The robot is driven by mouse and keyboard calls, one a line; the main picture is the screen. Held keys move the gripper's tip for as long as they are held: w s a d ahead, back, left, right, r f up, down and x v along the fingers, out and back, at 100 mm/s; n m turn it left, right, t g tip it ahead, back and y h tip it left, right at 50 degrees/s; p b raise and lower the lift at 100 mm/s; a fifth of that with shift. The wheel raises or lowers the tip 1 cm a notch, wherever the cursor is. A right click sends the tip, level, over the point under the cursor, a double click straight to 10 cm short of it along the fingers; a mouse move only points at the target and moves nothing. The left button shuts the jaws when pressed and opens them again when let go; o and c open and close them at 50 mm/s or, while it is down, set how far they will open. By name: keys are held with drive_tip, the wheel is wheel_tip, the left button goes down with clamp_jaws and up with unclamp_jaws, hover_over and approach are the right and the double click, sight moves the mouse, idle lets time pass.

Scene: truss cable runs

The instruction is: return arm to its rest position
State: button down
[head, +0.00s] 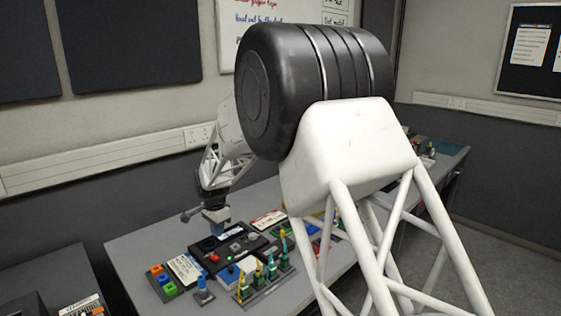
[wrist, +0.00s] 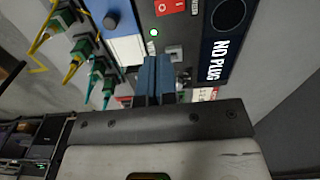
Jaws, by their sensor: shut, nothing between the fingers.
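My gripper (head: 216,226) hangs at the end of my white truss arm, above the black panel (head: 243,243) on the grey table (head: 135,240). In the wrist view its blue fingers (wrist: 155,70) are together, with nothing seen between them. Beyond them the panel shows a red switch (wrist: 170,7), a lit green lamp (wrist: 153,32), a small grey lever (wrist: 174,53) and the label "ND PLUG" (wrist: 216,62). Whether the fingertips touch the panel cannot be told.
A blue peg-like piece (head: 203,286) stands in front. Coloured blocks (head: 161,280) lie at the left. My large arm joint hides much of the table's right side.

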drive_tip(key=s+d+r+n, duration=0.1)
drive_tip(key=s+d+r, duration=0.5)
drive_tip(key=d, duration=0.3)
drive_tip(key=s+d+r+n+t, duration=0.1)
drive_tip(key=s+d+r+n, duration=0.1)
drive_tip(key=s+d+r, duration=0.6)
drive_tip(key=s+d+r+n, duration=0.1)
drive_tip(key=s+d+r, duration=0.3)
drive_tip(key=d, duration=0.5)
drive_tip(key=s+d+n, duration=0.1)
drive_tip(key=s+d, duration=0.4)
drive_tip(key=s, duration=0.5)
drive_tip(key=s+d+f+n+t, duration=0.1)
drive_tip(key=s+d+n, duration=0.1)
drive_tip(key=s+d, duration=0.3)
drive_tip(key=s+d+n, duration=0.1)
drive_tip(key=s+d, duration=0.4)
drive_tip(key=s, duration=0.9)
drive_tip(key=shift+s+f, duration=0.3)
